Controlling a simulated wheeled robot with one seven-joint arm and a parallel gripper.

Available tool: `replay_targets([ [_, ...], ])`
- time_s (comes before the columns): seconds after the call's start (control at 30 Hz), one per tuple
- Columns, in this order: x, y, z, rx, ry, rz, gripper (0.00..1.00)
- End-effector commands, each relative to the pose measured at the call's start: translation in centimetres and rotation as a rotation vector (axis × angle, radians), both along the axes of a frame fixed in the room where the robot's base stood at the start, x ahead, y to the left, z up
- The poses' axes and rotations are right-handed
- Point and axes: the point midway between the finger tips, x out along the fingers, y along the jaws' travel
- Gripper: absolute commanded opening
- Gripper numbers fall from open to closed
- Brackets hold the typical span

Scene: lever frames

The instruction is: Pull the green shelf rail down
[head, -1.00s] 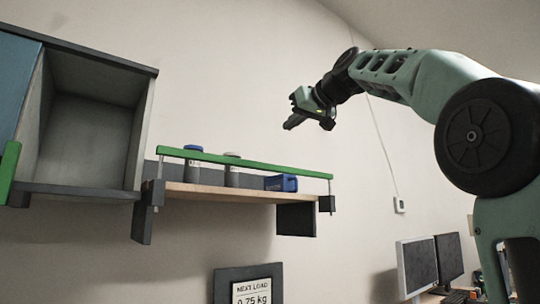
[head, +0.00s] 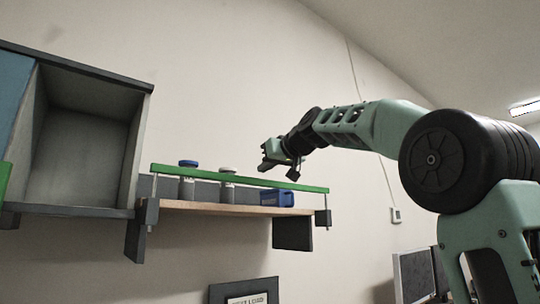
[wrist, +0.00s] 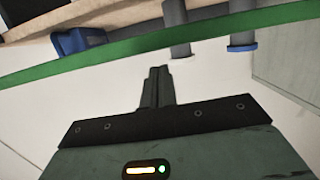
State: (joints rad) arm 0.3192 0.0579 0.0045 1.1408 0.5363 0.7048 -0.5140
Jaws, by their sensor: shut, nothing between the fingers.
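The green shelf rail (head: 240,179) runs level along the front of a small wooden shelf (head: 230,208), held above it on thin metal rods at both ends. In the wrist view the rail (wrist: 100,63) crosses slantwise beyond my fingertips. My gripper (head: 265,160) is shut and empty, just above the rail's right half in the head view. In the wrist view its closed fingers (wrist: 157,85) point towards the rail, with a visible gap between them. Contact with the rail is not seen.
On the shelf stand a blue-capped container (head: 188,185), a white-capped container (head: 227,190) and a blue bin (head: 277,198). An open grey cabinet (head: 85,150) hangs at left. A sign (head: 245,292) is below, and monitors (head: 413,275) are at lower right.

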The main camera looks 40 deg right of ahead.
Motion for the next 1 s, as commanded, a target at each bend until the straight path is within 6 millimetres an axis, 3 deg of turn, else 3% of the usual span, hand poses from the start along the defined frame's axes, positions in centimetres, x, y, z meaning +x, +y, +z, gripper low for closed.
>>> replay_targets([
  [0.17, 0.0, 0.0, -1.1, 0.001, 0.001, 0.0, 0.0],
  [0.67, 0.0, 0.0, -1.7, 0.001, 0.001, 0.0, 0.0],
  [1.0, 0.0, 0.0, -6.4, 0.001, 0.002, 0.001, 0.0],
])
